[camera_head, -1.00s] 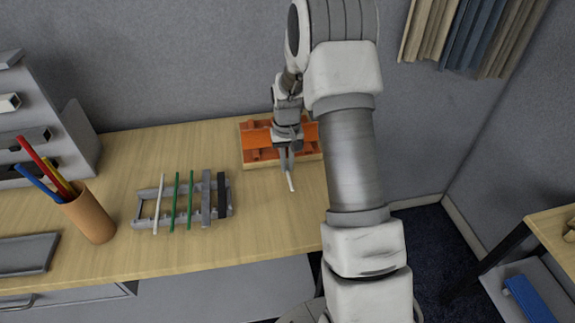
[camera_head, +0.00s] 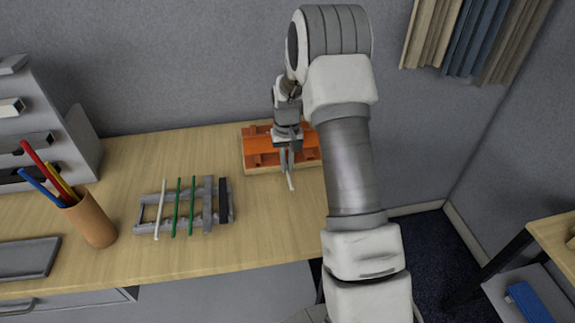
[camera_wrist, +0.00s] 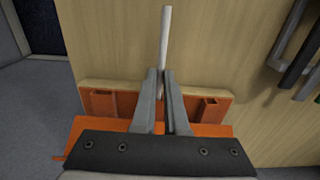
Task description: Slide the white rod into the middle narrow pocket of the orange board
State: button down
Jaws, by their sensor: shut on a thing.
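My gripper (camera_wrist: 162,74) is shut on a white rod (camera_wrist: 165,38). In the wrist view the rod sticks out past the fingertips. In the head view, the rod's white end (camera_head: 291,183) points toward the table's front edge. The orange board (camera_head: 258,151) lies at the back of the table, and my gripper is at its front side, near the middle. In the wrist view the board (camera_wrist: 212,108) shows on both sides of the fingers.
A grey rack (camera_head: 146,200) left of the board holds another white rod (camera_head: 162,210), green rods (camera_head: 177,208) and grey and dark bars. A brown cup (camera_head: 91,222) of coloured sticks stands further left. The table (camera_head: 262,225) in front of the board is clear.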

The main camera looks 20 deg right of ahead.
aim_at(290, 181)
jog(key=shift+w+d, duration=0.15)
jog(key=shift+w, duration=0.6)
jog(key=shift+w+d, duration=0.15)
jog(key=shift+w, duration=0.55)
jog(key=shift+s, duration=0.15)
jog(key=shift+s+a+b, duration=0.3)
jog(key=shift+s+a, duration=0.1)
jog(key=shift+s, duration=1.55)
jog(key=shift+s+a+b, duration=0.25)
jog(key=shift+s+a, duration=0.15)
jog(key=shift+s, duration=1.5)
jog(key=shift+s+a+b, duration=0.3)
jog(key=shift+s+a, duration=0.1)
jog(key=shift+s, duration=1.55)
jog(key=shift+w+d, duration=0.2)
jog(key=shift+w, duration=0.9)
jog(key=shift+w+d, duration=0.2)
jog(key=shift+w, duration=0.9)
